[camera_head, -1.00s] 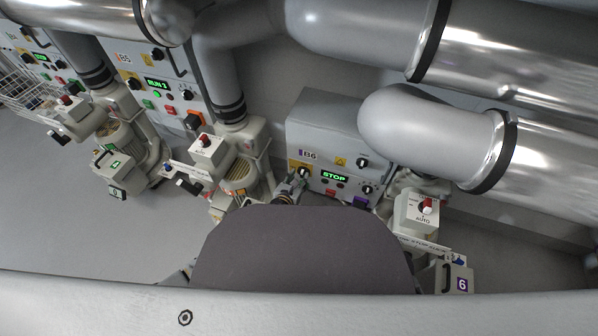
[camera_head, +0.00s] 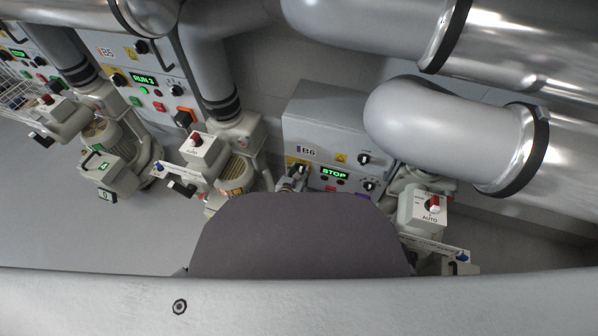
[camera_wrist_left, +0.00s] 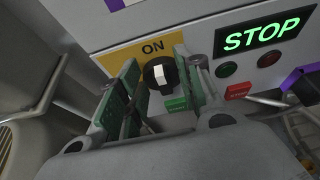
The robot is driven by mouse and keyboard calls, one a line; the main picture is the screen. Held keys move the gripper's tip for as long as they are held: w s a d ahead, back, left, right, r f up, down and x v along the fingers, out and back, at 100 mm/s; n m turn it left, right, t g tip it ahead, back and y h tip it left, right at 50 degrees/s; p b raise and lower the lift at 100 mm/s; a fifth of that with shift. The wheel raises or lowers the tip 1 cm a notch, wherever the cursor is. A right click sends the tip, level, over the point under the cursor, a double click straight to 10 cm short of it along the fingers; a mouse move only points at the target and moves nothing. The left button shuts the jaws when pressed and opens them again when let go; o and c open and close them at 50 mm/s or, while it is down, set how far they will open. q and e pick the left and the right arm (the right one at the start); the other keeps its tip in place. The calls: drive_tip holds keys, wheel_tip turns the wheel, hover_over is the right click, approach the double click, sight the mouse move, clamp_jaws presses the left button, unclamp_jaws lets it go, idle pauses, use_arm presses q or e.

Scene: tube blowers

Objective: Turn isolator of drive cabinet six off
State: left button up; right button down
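Drive cabinet six (camera_head: 325,128) is a grey box labelled B6, with a green STOP display. Its isolator is a black rotary knob with a white pointer on a yellow plate; in the left wrist view the knob (camera_wrist_left: 160,75) points up at the word ON. In the head view the knob (camera_head: 302,168) sits at the panel's left. My left gripper (camera_head: 293,179) is right at it. In the left wrist view my left gripper (camera_wrist_left: 163,88) is open, its green-padded fingers on either side of the knob, with gaps visible. My right gripper is not in view.
Below the knob is a green button (camera_wrist_left: 176,104), with a red stop button (camera_wrist_left: 238,91) to the right. A large silver pipe (camera_head: 440,135) passes close on the right of the cabinet. A blower with a red-knobbed box (camera_head: 203,150) stands left. Cabinet B5 (camera_head: 140,80) shows RUN.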

use_arm(q)
clamp_jaws()
drive_tip(key=shift+a+n+p, duration=0.1)
drive_tip(key=shift+n+p, duration=0.2)
drive_tip(key=shift+p, duration=0.1)
drive_tip(key=n+h, duration=0.1)
drive_tip(key=a+n+h, duration=0.1)
drive_tip(key=n+h, duration=0.1)
drive_tip(key=n, duration=0.1)
drive_tip(key=shift+w+a+f, duration=0.2)
drive_tip(key=shift+w+f, duration=0.05)
drive_tip(key=shift+f, duration=0.05)
drive_tip(key=shift+g, duration=0.3)
idle(0.4)
drive_tip(key=shift+o, duration=0.4)
unclamp_jaws()
